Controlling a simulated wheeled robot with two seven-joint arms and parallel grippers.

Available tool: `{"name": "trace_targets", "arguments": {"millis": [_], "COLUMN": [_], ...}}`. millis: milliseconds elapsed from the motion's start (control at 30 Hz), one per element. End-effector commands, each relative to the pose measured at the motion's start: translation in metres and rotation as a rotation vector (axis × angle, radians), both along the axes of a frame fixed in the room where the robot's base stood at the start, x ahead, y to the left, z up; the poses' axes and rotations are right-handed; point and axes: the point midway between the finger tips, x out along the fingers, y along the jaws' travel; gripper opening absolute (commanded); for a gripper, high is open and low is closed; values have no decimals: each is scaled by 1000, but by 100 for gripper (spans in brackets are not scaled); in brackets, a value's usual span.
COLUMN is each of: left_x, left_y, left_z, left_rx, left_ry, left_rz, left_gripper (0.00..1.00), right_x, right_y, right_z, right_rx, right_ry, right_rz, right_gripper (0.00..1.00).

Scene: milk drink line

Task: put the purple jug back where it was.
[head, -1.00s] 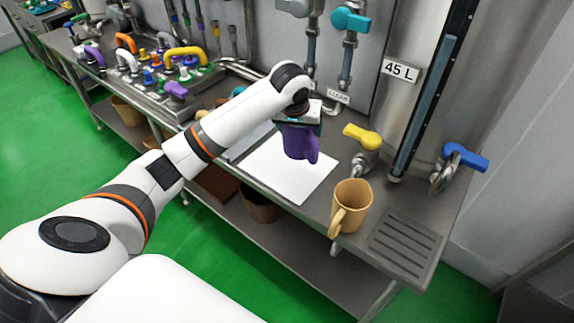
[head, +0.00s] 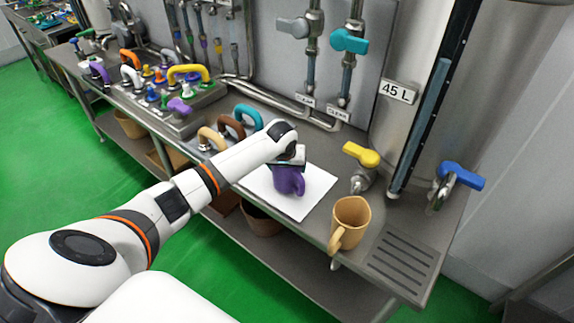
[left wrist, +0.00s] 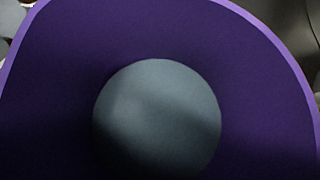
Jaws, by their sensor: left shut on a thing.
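The purple jug (head: 289,181) is at the white mat (head: 315,186) on the steel counter. My left gripper (head: 288,160) is shut on the jug from above and partly covers it. Whether the jug's base touches the mat or hangs just above it, I cannot tell. In the left wrist view the jug (left wrist: 50,90) fills nearly the whole picture, with a round grey-blue area in its middle. The gripper's fingertips are hidden there. My right gripper is not in view.
A tan jug (head: 350,222) stands right of the mat, beside a drain grate (head: 401,254). A yellow-handled tap (head: 361,156) and a blue-handled tap (head: 460,177) stick out behind. Brown and teal handles (head: 247,117) stand left of the mat, near my arm.

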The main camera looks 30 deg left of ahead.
Motion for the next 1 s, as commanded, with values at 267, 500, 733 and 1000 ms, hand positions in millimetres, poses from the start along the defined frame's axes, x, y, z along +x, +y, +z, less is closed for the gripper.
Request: {"name": "trace_targets", "arguments": {"millis": [267,500,733,1000], "left_x": [1,0,0,-10], "left_y": [0,0,0,-4], "left_z": [0,-4,-3,27], "left_rx": [-1,0,0,1], "left_ry": [-5,-1,-1,-5], "left_rz": [0,0,0,-2], "left_gripper": [40,100,100,100], "right_x": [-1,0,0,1], "right_y": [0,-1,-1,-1], "right_z": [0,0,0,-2], "right_rx": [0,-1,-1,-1], "right_ry": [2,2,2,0], "right_rz": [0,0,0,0], "right_gripper": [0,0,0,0]}}
